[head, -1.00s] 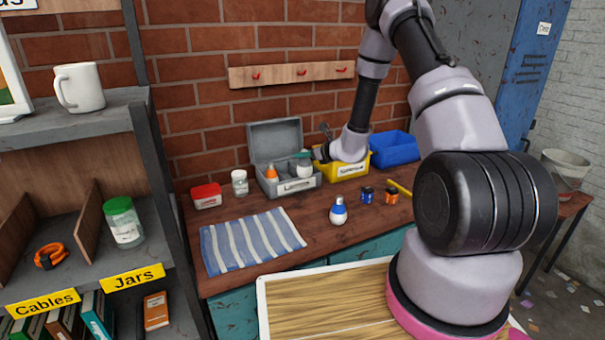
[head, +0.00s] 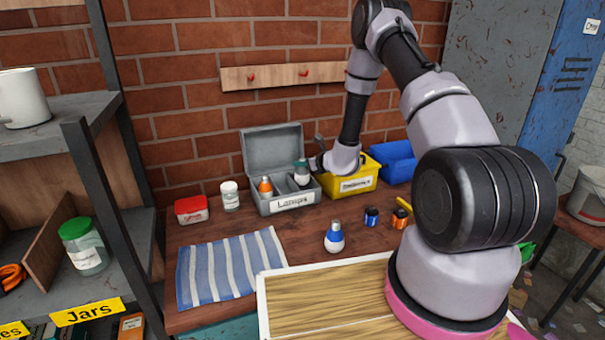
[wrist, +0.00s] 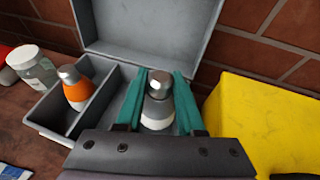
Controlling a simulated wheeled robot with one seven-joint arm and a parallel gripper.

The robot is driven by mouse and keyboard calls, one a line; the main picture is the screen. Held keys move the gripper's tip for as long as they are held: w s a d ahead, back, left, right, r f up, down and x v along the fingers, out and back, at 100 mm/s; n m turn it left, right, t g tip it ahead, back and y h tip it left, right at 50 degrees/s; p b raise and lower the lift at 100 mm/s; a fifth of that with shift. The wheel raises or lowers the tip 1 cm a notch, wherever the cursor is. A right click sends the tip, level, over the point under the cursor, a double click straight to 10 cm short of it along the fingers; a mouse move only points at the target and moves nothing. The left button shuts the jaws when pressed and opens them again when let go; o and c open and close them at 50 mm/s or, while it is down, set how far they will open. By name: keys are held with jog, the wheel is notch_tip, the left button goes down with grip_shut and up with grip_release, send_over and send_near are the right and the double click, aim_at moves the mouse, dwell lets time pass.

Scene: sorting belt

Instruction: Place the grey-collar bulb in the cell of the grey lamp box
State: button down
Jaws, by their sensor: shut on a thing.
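The grey lamp box (head: 292,207) stands open on the bench, its lid raised at the back and "Lamps" on its front. In the wrist view, the box (wrist: 52,139) shows divided cells. The grey-collar bulb (wrist: 158,108), with a silver cap and white lower part, is upright between the teal fingers of my gripper (wrist: 160,92). My gripper is shut on it over the right part of the box. The bulb's lower end is partly hidden by the gripper body, so I cannot tell if it touches the cell floor. An orange-collar bulb (wrist: 75,90) sits in a left cell.
A yellow bin (head: 357,182) stands close to the right of the box, with a blue bin (head: 395,165) beyond. A white jar (head: 230,196) and red tub (head: 191,210) are left. A blue-collar bulb (head: 335,238) and striped cloth (head: 232,266) lie in front.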

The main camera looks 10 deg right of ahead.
aim_at(306, 172)
jog(key=shift+f, duration=1.85)
jog(key=shift+f, duration=0.1)
jog(key=c, duration=0.5)
grip_release()
